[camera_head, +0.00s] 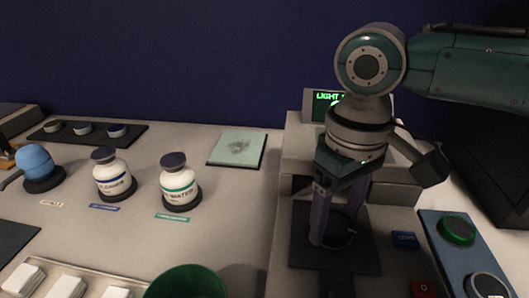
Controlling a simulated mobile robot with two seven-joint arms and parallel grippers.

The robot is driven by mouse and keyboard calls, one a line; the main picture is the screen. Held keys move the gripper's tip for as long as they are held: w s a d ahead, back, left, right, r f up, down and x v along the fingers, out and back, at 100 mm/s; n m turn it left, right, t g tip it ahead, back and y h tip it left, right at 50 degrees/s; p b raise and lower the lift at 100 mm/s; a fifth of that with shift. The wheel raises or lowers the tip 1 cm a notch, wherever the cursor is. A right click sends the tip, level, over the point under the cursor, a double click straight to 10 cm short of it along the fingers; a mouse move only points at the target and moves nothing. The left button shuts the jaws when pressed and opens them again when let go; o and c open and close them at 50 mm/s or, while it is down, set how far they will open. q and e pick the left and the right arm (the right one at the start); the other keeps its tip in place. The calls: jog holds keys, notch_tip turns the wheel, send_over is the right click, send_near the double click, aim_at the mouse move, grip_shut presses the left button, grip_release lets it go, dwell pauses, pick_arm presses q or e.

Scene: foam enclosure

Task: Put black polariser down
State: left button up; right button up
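My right gripper (334,238) reaches down from the upper right over the dark square plate (304,253) of the grey instrument. Its two fingers are apart, one on each side of a dark round disc (337,229), which looks like the black polariser. The disc is at or just above the plate. Whether the fingers touch it, or whether it rests on the plate, I cannot tell. My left gripper is not in view.
A blue tray (438,238) with a green-topped round piece (458,229) and a grey one (488,286) lies at the right. Two labelled bottles (113,181) (179,187) and a green pad (237,149) stand left. A green container (187,283) is in front.

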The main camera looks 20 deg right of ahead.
aim_at(334, 224)
jog(key=o, duration=0.4)
jog(key=shift+c, duration=0.2)
notch_tip(334, 224, up, 12)
jog(key=p, duration=0.1)
jog(key=shift+r, duration=0.2)
